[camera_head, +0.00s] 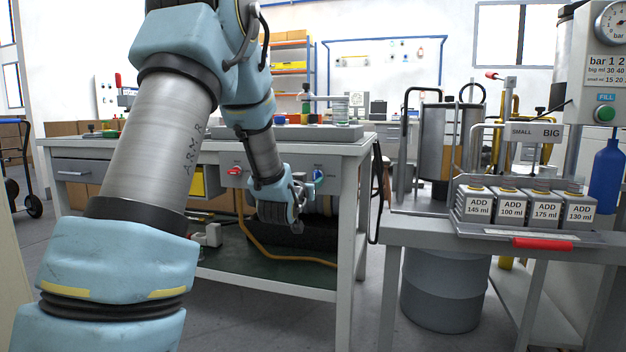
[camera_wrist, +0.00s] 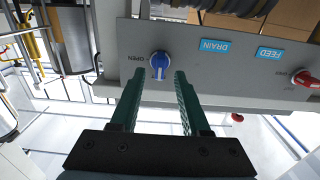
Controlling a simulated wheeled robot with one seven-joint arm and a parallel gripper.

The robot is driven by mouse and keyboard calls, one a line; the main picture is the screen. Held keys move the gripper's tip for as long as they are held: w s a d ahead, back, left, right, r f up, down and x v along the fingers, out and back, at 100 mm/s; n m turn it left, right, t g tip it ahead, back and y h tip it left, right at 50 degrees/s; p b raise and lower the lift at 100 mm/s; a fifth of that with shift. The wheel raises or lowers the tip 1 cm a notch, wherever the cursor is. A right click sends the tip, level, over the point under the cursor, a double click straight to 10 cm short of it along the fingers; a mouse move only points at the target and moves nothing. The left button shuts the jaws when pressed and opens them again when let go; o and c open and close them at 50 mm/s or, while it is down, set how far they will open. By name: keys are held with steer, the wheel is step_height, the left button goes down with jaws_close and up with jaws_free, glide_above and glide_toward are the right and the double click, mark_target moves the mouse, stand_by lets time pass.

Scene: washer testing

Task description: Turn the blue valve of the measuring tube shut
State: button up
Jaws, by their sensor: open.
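The blue valve (camera_wrist: 160,63) is a round knob with a white mark, set in a grey panel (camera_wrist: 213,70) beside the word OPEN. It also shows in the head view (camera_head: 318,174), at the right end of the table's front panel. My gripper (camera_wrist: 160,74) is open and empty, its two green fingers pointing at the panel. In the wrist view the knob lies between and just beyond the fingertips; whether they touch it cannot be told. In the head view my gripper (camera_head: 301,188) is at the panel, just left of the knob. I cannot tell which item is the measuring tube.
A red valve (camera_wrist: 305,79) is on the same panel, near the DRAIN (camera_wrist: 214,46) and FEED (camera_wrist: 270,54) labels. An orange hose (camera_head: 275,252) hangs under the table.

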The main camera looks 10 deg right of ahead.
steer(key=p+v, duration=0.1)
steer(key=v, duration=0.7)
steer(key=s+a+f+n+g+y, duration=0.3)
steer(key=s+a+f+g+y, duration=0.25)
steer(key=a+f, duration=0.5)
steer(key=s+a+f+n+g+y+p, duration=0.15)
steer(key=s+a+g, duration=0.3)
steer(key=s, duration=0.45)
steer(key=s+a+f+g+y, duration=0.1)
steer(key=s+a+g+y, duration=0.1)
steer(key=s+a+g, duration=0.35)
step_height(320, 180, up, 37)
steer(key=s+t+p, duration=0.1)
steer(key=s+p, duration=0.1)
steer(key=p, duration=3.5)
steer(key=shift+s+a+r+p, duration=0.15)
steer(key=shift+a+r+p, duration=0.05)
steer(key=shift+p, duration=0.2)
